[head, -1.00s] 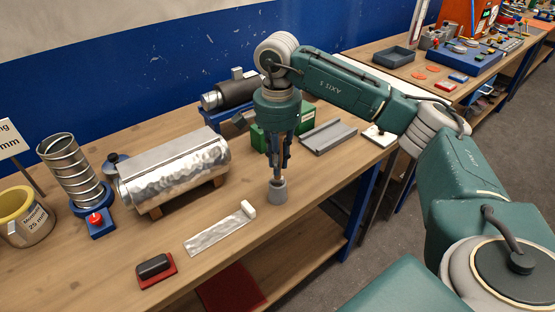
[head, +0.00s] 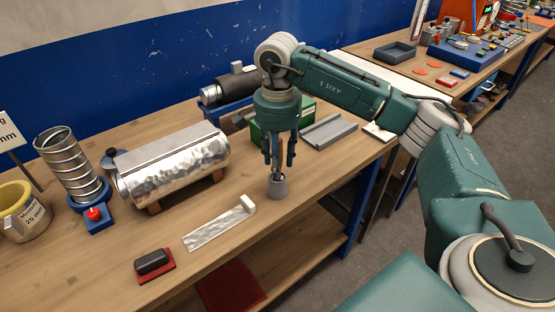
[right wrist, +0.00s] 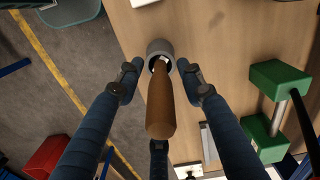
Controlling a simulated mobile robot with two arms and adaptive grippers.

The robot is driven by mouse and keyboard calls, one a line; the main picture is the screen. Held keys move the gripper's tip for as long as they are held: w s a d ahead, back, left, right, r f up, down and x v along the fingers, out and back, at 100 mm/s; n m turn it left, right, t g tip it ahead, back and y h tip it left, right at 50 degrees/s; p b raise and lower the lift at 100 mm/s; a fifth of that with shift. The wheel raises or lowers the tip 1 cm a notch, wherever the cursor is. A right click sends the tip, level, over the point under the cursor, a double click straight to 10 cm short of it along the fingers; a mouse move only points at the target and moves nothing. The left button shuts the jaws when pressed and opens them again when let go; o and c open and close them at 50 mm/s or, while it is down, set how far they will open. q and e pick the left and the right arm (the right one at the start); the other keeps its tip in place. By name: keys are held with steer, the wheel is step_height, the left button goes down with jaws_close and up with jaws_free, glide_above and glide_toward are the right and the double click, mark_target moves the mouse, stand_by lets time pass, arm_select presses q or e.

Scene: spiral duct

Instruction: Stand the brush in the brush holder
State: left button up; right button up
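The brush (right wrist: 160,106) has a brown handle and stands in the grey cup-like brush holder (head: 277,190) near the front of the bench. In the right wrist view the lower end of the brush is inside the holder's rim (right wrist: 152,50); its bristles are hidden. My right gripper (head: 279,158) points straight down above the holder. Its fingers are spread around the handle, with gaps visible on both sides in the right wrist view. My left gripper is in neither view.
A hammered metal duct (head: 175,163) lies on wooden supports to the left. A flat metal strip (head: 218,227) and a dark block on a red pad (head: 153,263) lie in front. A green box (head: 302,113) and a grey channel piece (head: 328,131) stand behind the gripper.

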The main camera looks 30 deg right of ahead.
steer(key=shift+r, duration=0.2)
step_height(320, 180, up, 12)
steer(key=shift+f, duration=0.2)
steer(key=shift+f, duration=0.1)
stand_by(1.3)
